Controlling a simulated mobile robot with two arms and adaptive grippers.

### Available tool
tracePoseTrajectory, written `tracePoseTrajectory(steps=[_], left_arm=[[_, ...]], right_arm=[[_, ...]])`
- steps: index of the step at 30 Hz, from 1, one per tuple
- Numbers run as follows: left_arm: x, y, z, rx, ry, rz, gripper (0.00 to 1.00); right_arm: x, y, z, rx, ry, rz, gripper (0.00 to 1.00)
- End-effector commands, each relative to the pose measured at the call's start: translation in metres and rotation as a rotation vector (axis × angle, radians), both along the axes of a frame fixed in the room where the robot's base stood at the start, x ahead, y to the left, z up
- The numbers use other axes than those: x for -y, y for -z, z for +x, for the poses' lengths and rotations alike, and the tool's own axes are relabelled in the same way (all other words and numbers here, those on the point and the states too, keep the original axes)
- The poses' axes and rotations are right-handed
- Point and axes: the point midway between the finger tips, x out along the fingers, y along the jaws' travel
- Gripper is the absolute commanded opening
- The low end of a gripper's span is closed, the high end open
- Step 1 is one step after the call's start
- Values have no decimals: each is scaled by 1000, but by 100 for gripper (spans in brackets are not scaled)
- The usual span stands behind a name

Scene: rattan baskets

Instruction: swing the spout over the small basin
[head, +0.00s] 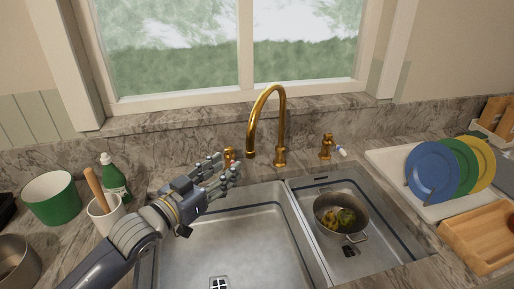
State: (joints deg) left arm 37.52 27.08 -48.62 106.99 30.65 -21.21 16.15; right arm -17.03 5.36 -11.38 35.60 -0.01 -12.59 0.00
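The brass faucet has a tall curved spout (265,97) rising from its base behind the sink. The spout's tip points down and to the left of the base, on the side of the large left basin (235,240). The small basin (325,252) is to the right and holds a steel pot (342,222) with food in it. My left gripper (226,167) is over the back of the large basin, left of the spout tip and apparently apart from it. Its fingers are spread, with nothing between them. My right gripper is not in view.
A brass handle (326,148) stands right of the faucet; another brass fitting (229,154) is partly hidden behind my gripper. A green bottle (115,180), white crock (104,214) and green pot (52,199) stand left. Plates (432,170) and a wooden tray (482,237) are right.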

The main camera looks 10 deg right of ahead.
Motion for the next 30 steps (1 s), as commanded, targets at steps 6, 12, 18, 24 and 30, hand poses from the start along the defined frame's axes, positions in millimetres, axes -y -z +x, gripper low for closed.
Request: tracePoseTrajectory(steps=[6, 12, 18, 24, 30], left_arm=[[8, -7, 10, 15, 9, -12, 40], [30, -9, 28, 15, 9, -11, 40], [53, -8, 48, 13, 8, -11, 40], [71, -7, 64, 13, 8, -10, 40], [81, -6, 72, 13, 8, -10, 40]], right_arm=[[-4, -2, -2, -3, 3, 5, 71], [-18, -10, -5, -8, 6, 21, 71], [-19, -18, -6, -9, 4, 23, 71], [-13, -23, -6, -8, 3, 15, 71], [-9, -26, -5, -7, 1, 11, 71]])
